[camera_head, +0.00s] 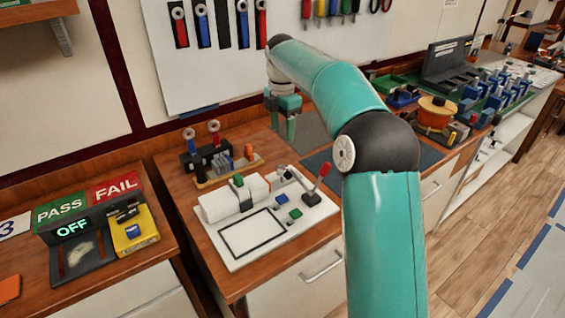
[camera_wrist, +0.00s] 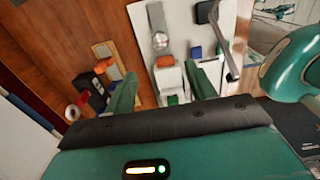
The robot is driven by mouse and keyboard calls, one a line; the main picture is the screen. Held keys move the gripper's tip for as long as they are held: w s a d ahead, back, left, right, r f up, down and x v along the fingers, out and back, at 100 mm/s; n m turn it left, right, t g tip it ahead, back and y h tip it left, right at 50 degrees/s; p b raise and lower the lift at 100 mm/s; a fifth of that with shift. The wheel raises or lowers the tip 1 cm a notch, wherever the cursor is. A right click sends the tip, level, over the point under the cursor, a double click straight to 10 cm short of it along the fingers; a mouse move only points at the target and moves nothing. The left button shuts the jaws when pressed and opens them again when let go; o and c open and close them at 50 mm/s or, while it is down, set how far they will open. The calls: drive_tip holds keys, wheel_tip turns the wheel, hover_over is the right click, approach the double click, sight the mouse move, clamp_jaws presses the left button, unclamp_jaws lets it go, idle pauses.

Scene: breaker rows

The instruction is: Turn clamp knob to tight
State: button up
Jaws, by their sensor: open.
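I cannot tell for certain which part is the clamp knob. In the wrist view the white plate (camera_wrist: 138,18) carries a grey round-headed part (camera_wrist: 160,42) and an orange block (camera_wrist: 165,61). My gripper (camera_head: 286,136) points down behind the plate; it is open and empty, its fingers apart in the wrist view (camera_wrist: 160,80).
A PASS/FAIL box (camera_head: 75,246) and a yellow unit (camera_head: 135,240) sit on the left bench. An orange pot (camera_head: 434,114) and several blue parts stand at right. Floor at right is clear.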

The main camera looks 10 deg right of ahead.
sight(282, 167)
wheel_tip(282, 167, down, 14)
drive_tip(key=shift+r, duration=0.25)
drive_tip(key=c, duration=1)
drive_tip(key=shift+o, duration=0.2)
drive_tip(key=shift+m, duration=0.4)
drive_tip(key=m, duration=0.6)
drive_tip(key=shift+r, duration=0.1)
drive_tip(key=m, duration=1.2)
drive_tip(key=shift+m, duration=0.3)
drive_tip(key=m, duration=0.6)
drive_tip(key=shift+m, duration=0.3)
